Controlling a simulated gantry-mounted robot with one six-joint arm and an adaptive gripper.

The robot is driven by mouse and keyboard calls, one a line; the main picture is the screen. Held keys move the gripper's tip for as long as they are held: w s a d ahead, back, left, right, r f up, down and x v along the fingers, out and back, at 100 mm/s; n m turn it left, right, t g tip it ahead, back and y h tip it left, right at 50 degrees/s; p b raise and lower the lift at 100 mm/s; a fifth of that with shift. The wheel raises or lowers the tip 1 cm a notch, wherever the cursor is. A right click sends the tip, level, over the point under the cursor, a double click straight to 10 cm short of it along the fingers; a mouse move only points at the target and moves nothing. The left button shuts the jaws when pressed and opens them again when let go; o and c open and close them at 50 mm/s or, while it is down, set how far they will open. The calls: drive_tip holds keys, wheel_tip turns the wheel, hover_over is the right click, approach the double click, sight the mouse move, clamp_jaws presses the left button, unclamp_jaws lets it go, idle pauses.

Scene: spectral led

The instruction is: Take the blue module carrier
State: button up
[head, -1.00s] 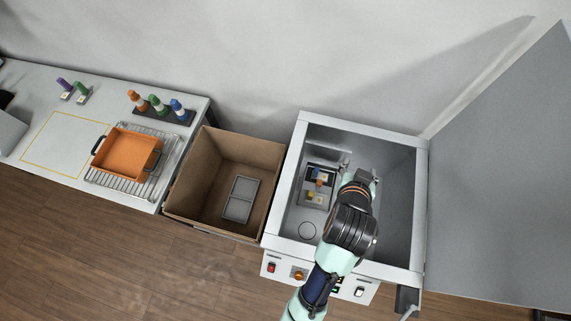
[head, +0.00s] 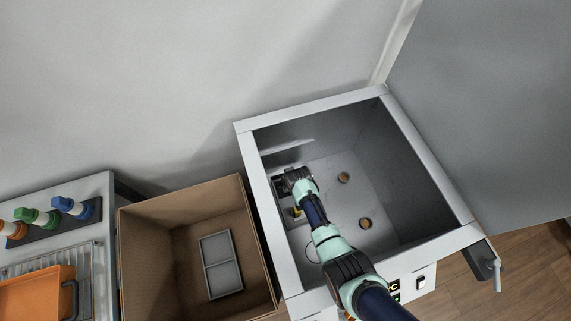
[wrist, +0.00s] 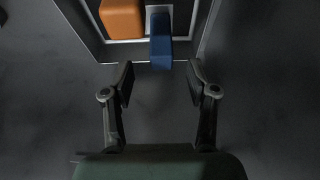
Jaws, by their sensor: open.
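A blue block-like piece (wrist: 160,45), the only blue piece in the wrist view, stands at the edge of a dark tray inside the open chamber. My gripper (wrist: 160,67) is open and empty. Its fingertips lie either side of the blue piece's near end in the picture; I cannot tell the height between them. An orange piece (wrist: 122,18) is beside it on the left. In the head view my wrist and gripper (head: 291,178) cover most of the tray, and the blue piece in it is hidden.
The chamber (head: 250,170) has high walls close to my arm, and its door (head: 480,100) is open at right. Round fittings (head: 365,223) are on its floor. A cardboard box (head: 180,245) holding a grey panel (head: 221,264) stands at left, beyond it a rack (head: 98,207) with coloured carriers.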

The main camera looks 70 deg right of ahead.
drive_tip(key=b+x, duration=0.3)
drive_tip(key=x, duration=0.2)
drive_tip(key=shift+w+d+f+b, duration=0.1)
drive_tip(key=shift+w+b, duration=0.05)
drive_tip(key=shift+b, duration=0.2)
clamp_jaws()
